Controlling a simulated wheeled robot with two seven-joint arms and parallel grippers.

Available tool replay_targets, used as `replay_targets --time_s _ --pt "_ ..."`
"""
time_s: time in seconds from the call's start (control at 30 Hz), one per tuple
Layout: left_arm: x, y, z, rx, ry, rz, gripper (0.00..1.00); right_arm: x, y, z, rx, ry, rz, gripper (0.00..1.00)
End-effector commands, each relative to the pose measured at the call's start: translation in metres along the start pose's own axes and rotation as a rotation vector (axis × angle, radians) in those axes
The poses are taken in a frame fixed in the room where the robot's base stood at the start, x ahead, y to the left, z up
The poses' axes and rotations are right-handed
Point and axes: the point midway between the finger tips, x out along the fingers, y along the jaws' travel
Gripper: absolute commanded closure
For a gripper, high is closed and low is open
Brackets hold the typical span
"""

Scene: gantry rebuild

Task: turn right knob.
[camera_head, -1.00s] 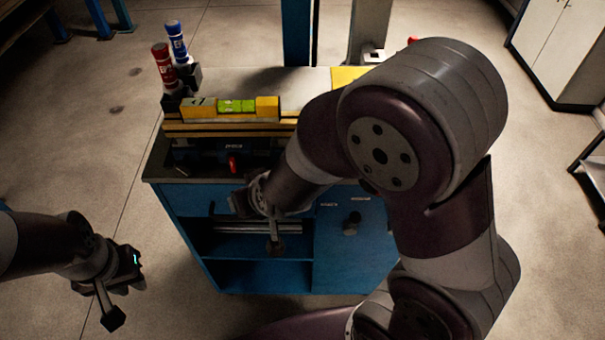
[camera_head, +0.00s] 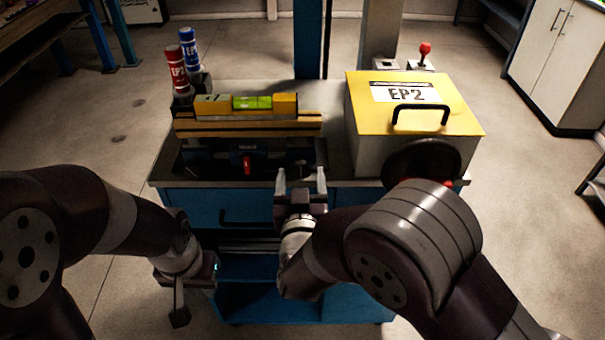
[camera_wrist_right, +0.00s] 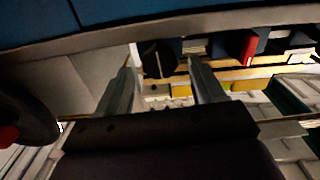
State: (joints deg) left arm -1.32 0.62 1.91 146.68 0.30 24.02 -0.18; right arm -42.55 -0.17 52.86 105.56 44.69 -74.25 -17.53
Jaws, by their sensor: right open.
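A black round knob (camera_wrist_right: 158,58) with a ridge across it shows in the right wrist view, on the front of the bench unit, beside a red lever (camera_wrist_right: 250,46). My right gripper (camera_wrist_right: 162,68) is open, with its two fingers on either side of the knob in that view; I cannot tell whether they touch it. In the head view the right gripper (camera_head: 301,183) points at the unit's front, right of the red lever (camera_head: 247,165); the knob is hard to make out there. My left gripper (camera_head: 190,292) hangs low at the left, empty, its jaw opening unclear.
The blue cabinet (camera_head: 205,205) carries a spirit level (camera_head: 247,103) on yellow-edged bars, red (camera_head: 176,68) and blue (camera_head: 190,48) bottles, and a yellow-topped EP2 box (camera_head: 365,95) with a black handwheel. The cabinet's top edge lies close to my right gripper. Floor at left is clear.

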Motion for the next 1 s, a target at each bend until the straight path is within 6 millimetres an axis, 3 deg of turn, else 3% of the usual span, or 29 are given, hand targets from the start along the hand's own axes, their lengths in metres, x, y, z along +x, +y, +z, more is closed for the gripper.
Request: replay_targets --time_s 0.2,0.47,0.63,0.77,1.0 --pt "0.001 0.000 0.000 0.000 0.000 0.000 0.77 0.019 0.000 0.001 -0.001 -0.001 0.000 0.32" --pt "0.001 0.000 0.000 0.000 0.000 0.000 0.77 0.021 0.000 0.000 -0.001 -0.002 -0.001 0.32" --pt "0.001 0.000 0.000 0.000 0.000 0.000 0.77 0.021 0.000 0.000 0.000 -0.001 -0.001 0.86" --pt "0.005 0.000 0.001 0.000 0.000 0.000 0.77 0.021 0.000 0.003 0.022 -0.001 -0.001 0.86" --pt "0.045 0.000 0.005 0.000 -0.001 0.000 0.77 0.021 0.001 0.008 0.416 0.002 -0.001 0.86"
